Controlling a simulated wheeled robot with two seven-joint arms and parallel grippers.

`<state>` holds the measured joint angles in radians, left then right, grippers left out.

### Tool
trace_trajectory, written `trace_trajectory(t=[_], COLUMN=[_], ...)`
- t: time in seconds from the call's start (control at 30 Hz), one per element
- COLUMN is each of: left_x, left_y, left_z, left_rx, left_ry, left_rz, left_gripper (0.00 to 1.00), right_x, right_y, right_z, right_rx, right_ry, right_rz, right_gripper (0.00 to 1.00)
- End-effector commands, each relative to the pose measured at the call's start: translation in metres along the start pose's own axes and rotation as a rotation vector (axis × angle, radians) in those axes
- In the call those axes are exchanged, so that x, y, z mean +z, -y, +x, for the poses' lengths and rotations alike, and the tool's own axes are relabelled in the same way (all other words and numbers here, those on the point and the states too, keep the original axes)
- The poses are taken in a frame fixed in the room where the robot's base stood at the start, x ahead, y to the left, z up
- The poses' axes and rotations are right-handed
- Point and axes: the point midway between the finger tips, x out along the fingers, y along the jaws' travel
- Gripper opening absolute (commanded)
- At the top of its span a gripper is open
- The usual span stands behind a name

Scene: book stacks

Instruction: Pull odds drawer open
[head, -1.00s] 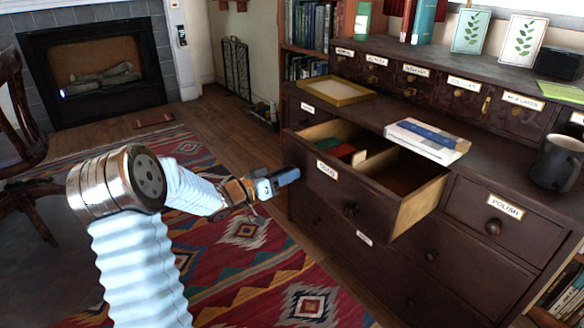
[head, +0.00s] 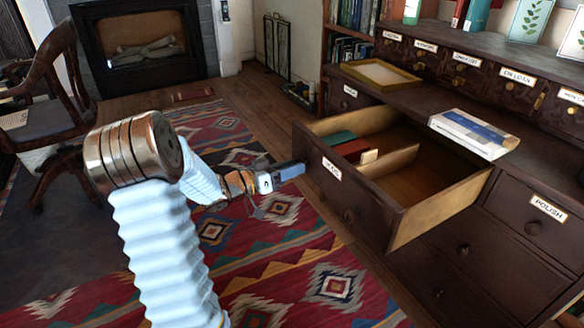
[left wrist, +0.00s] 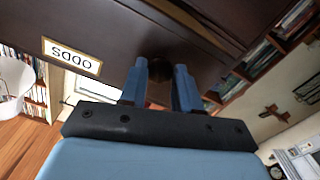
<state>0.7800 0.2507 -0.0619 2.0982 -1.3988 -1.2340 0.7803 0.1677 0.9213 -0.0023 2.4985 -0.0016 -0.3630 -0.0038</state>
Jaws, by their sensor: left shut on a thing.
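The odds drawer (head: 392,215) is pulled well out of the dark wooden cabinet, with its inside showing. Its white ODDS label (head: 331,168) is on the front, and the same label shows upside down in the left wrist view (left wrist: 71,54). My left gripper (head: 298,171) is at the left part of the drawer front. In the left wrist view its blue fingers (left wrist: 160,78) are closed around a dark round knob (left wrist: 159,65). My right gripper is not in view.
Inside the drawer lie a green and a red item (head: 352,148) and a divider. A white-and-blue book (head: 474,134) and a shallow tray (head: 381,75) sit on the cabinet ledge. The patterned rug (head: 270,225) in front is clear. A wooden chair (head: 55,100) stands left.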

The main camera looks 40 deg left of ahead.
Motion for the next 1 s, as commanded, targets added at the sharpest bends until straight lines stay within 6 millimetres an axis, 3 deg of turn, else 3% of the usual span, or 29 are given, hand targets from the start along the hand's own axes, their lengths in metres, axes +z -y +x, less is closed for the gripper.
trace_trajectory(t=[0.03,0.17,0.57,1.0], left_x=[0.0,0.0,0.0,0.0], left_y=[0.0,0.0,0.001,0.001], left_z=[0.0,0.0,-0.009,-0.107], left_rx=[0.0,0.0,-0.003,-0.005], left_ry=[0.001,0.001,0.001,0.0], left_rz=[0.0,0.0,0.001,0.001], left_gripper=[0.37,0.57,0.58,0.58], right_x=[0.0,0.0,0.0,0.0], right_y=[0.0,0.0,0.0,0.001], right_z=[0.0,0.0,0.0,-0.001], right_rx=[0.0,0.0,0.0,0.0], right_ry=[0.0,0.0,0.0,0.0], right_rz=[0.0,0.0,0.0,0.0], right_gripper=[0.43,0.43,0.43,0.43])
